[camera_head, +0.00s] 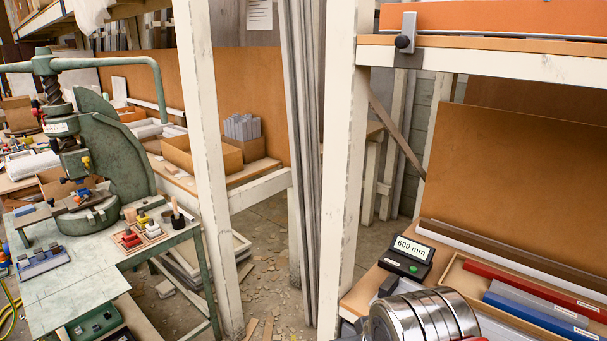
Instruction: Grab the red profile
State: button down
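The red profile (530,287) is a long bar lying in a shallow wooden tray (452,279) on the bench at the lower right. It runs from the tray's left part towards the right picture edge, where it is cut off. A small white label is on its right part. A shiny metal part of my arm shows at the bottom, left of the tray. My gripper itself is not in view.
A black device reading "600 mm" (407,257) stands left of the tray. Brown and white strips (510,252) lie behind it. A white post (343,160) and an overhead shelf (490,58) frame the bench. A green fly press (98,150) stands at left.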

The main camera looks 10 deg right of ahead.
aim_at(594, 314)
jog(key=z, duration=1.75)
